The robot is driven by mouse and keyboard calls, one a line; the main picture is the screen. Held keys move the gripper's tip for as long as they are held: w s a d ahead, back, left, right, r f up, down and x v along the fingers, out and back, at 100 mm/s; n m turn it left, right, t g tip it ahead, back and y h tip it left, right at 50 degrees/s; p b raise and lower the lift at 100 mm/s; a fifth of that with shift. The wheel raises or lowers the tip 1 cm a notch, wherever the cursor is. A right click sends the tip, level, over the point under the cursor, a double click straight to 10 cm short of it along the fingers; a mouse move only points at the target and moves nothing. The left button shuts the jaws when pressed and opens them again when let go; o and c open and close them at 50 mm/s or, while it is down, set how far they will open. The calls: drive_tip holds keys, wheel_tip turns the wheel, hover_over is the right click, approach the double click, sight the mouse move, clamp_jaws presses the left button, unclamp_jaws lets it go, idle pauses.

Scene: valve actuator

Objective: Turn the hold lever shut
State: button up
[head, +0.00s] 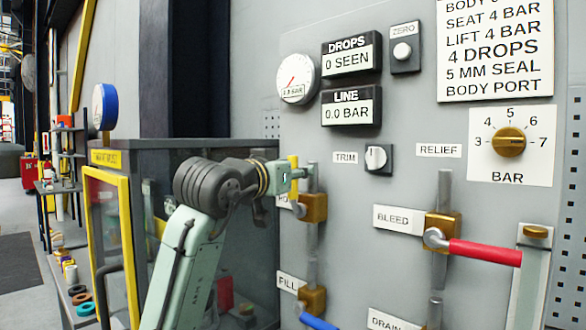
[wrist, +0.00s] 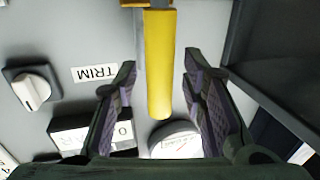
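The hold lever is a yellow handle that stands upright above its brass valve body (head: 314,207), parallel to the pipe. In the head view, the yellow lever (head: 293,170) is partly covered by my gripper (head: 290,178), and its label is mostly hidden. In the wrist view, which is upside down, the lever (wrist: 159,75) runs lengthwise between the two fingers of my gripper (wrist: 160,62). The fingers are spread, with a visible gap on each side of the lever. Contact with the lever does not show.
A red bleed lever (head: 485,252) sticks out at the right, and a blue fill lever (head: 318,322) is below. The trim knob (head: 376,158) and the line display (head: 351,106), reading 0.0 BAR, are above. A yellow-framed glass cabinet (head: 127,240) stands at the left.

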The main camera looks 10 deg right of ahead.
drive_tip(key=shift+c, duration=0.3)
clamp_jaws()
idle(0.6)
